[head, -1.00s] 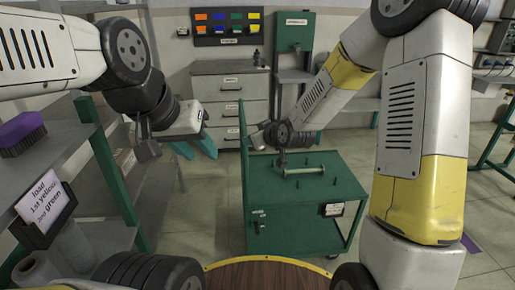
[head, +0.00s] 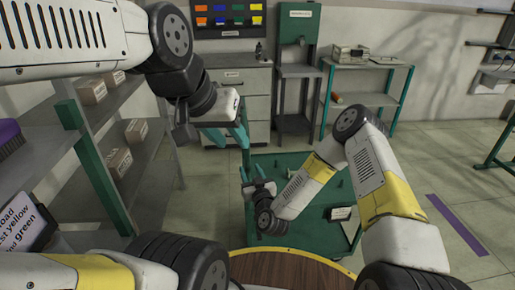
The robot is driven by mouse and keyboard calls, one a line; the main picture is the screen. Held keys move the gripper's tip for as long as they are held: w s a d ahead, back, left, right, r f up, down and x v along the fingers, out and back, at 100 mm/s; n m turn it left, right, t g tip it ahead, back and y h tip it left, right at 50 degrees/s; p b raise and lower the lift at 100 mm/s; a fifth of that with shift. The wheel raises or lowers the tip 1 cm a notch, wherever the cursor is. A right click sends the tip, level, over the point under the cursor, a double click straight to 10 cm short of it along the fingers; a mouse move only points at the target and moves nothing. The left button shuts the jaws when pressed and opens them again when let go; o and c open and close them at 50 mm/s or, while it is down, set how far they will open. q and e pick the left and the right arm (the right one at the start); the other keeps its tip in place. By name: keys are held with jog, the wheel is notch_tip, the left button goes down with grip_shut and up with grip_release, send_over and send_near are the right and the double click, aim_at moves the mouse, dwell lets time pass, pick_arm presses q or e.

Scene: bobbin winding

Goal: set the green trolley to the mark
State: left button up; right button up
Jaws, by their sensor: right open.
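My left gripper (head: 228,138), with teal fingers apart and empty, hangs above and left of the trolley. A purple strip (head: 456,225) lies on the floor to the right.
A grey shelf rack (head: 98,150) with small boxes stands at the left. A grey drawer cabinet (head: 240,95), a green press stand (head: 296,70) and a green-framed table (head: 368,98) line the back wall. The floor right of the trolley is clear around the strip.

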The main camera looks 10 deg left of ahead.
jog(key=x, duration=0.7)
jog(key=shift+w+a, duration=0.15)
jog(key=shift+w, duration=0.15)
grip_shut()
dwell(1.1)
